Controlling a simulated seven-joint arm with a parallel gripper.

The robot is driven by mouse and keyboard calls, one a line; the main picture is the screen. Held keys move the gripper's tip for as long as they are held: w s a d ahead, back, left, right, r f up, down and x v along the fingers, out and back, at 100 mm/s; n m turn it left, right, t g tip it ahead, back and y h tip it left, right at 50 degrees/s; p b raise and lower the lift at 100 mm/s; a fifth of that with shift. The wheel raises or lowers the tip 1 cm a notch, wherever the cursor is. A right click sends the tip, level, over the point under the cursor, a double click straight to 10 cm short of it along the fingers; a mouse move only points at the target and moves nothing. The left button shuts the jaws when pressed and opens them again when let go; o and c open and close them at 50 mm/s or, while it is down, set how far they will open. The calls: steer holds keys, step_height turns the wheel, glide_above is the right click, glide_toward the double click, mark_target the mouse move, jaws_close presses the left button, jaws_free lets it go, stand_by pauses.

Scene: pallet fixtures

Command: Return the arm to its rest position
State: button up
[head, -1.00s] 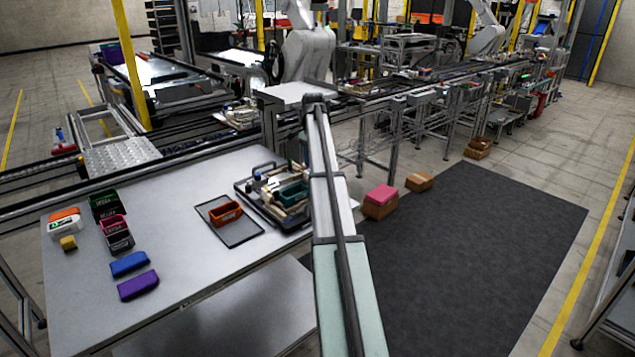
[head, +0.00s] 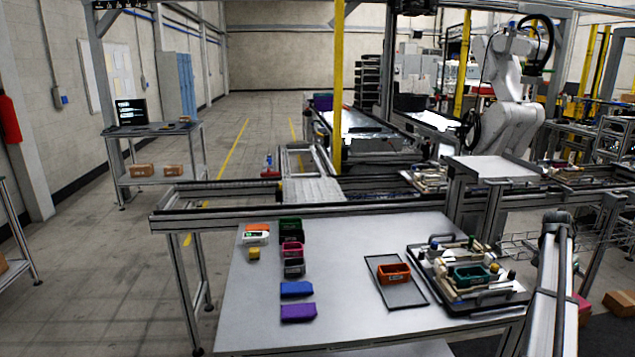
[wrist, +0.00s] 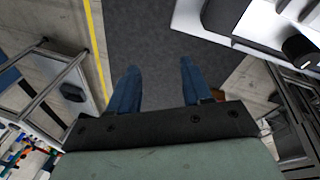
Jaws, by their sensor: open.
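My gripper (wrist: 158,78) shows in the wrist view with its two blue fingers spread apart and nothing between them. Below it is a dark floor mat (wrist: 150,35). In the head view, part of my arm (head: 550,290) rises at the lower right, to the right of the work table (head: 350,300). My gripper itself cannot be made out in the head view.
A conveyor rail (head: 330,208) runs along the table's back edge. The middle of the table is clear. Cardboard boxes (head: 619,303) are on the floor at right.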

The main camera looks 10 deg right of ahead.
steer(key=s+d+f+n+g+h, duration=0.2)
steer(key=s+d+f+n, duration=0.25)
steer(key=s+f, duration=0.6)
steer(key=s+a+f+n+t+h, duration=0.1)
steer(key=a+f+n, duration=0.2)
steer(key=a+f, duration=1.25)
steer(key=s+a+f+n, duration=0.1)
steer(key=a+f+n, duration=0.3)
steer(key=a+f, duration=1.1)
steer(key=s+a+f+y, duration=0.1)
steer(key=s+a+f, duration=0.25)
steer(key=a, duration=0.65)
steer(key=s+a+f+y, duration=0.2)
steer(key=s+a, duration=0.3)
steer(key=a, duration=0.5)
steer(key=s+a+f+n+g+y, duration=0.1)
steer(key=s+a+f, duration=0.1)
steer(key=s+a, duration=0.5)
steer(key=s+a+f+n+g+y, duration=0.1)
steer(key=s+a+f+g, duration=0.1)
steer(key=s+a, duration=0.6)
steer(key=shift+s+a+g, duration=0.2)
steer(key=shift+s+g, duration=0.1)
steer(key=shift+s, duration=0.3)
